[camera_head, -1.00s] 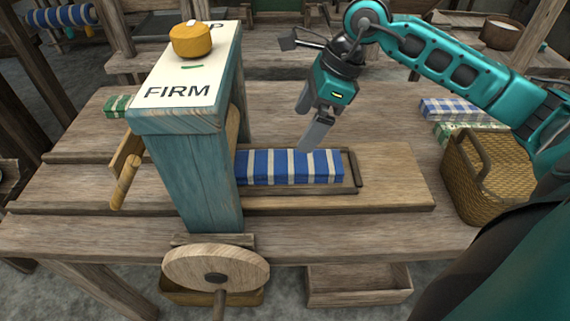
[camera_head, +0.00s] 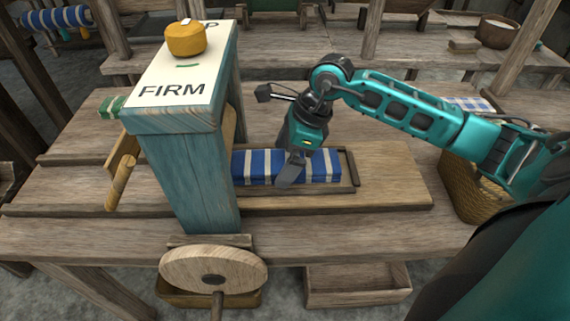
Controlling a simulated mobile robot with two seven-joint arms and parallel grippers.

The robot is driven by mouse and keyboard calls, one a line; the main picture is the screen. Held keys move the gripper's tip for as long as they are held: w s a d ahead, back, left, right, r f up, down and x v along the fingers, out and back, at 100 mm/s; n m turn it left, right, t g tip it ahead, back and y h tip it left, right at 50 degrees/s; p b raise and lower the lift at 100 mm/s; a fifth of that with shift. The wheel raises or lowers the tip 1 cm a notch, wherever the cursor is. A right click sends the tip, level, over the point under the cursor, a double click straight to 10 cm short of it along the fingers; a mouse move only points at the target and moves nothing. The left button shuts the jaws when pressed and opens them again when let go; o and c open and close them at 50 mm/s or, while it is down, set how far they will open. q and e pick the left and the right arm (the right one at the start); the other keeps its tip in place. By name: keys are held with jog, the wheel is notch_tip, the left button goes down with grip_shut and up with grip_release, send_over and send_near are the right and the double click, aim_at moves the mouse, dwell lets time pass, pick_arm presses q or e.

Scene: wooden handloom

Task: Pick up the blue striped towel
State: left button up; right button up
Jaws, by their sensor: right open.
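The blue and white striped towel (camera_head: 256,167) lies folded in a shallow wooden tray (camera_head: 346,187) on the bench, to the right of the blue wooden post. My right gripper (camera_head: 291,176) points down over the towel, its fingers in front of the towel's middle and hiding part of it. The gripper is open. Whether the fingers touch the towel cannot be told. My left gripper is out of view.
The blue post (camera_head: 191,170) with a FIRM label and yellow knob (camera_head: 186,39) stands close left of the towel. A wicker basket (camera_head: 470,190) is at right, partly behind my arm. The bench right of the tray is clear.

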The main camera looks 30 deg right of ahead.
jog(key=c, duration=1)
jog(key=shift+r, duration=0.1)
jog(key=shift+c, duration=0.2)
